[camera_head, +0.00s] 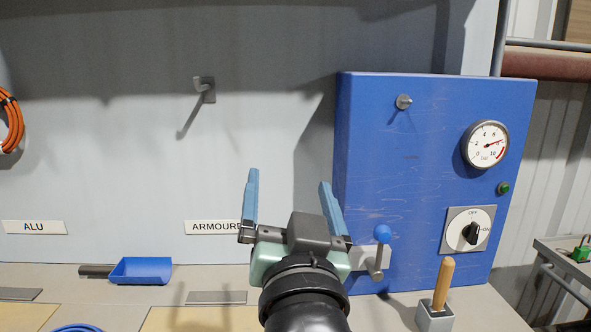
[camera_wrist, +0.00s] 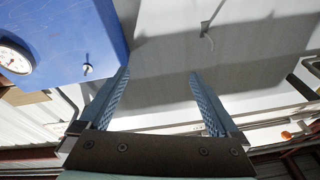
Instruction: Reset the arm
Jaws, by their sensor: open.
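My gripper (camera_head: 290,200) is raised in front of the grey wall, fingers pointing up. Its two blue fingers are wide apart with nothing between them. In the wrist view the gripper (camera_wrist: 160,85) also shows open and empty, with the wall and the blue cabinet beyond it. In the head view my arm comes up from the bottom middle, and the gripper covers part of the ARMOURED label (camera_head: 212,227) and overlaps the left edge of the blue cabinet (camera_head: 400,170).
The cabinet bears a gauge (camera_head: 485,144), a rotary switch (camera_head: 469,231) and a blue-knobbed crank (camera_head: 381,243). A wall hook (camera_head: 206,89) is empty. Orange cable (camera_head: 11,122) hangs at left. The bench holds a blue scoop (camera_head: 140,270) and a wooden-handled tool (camera_head: 441,285).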

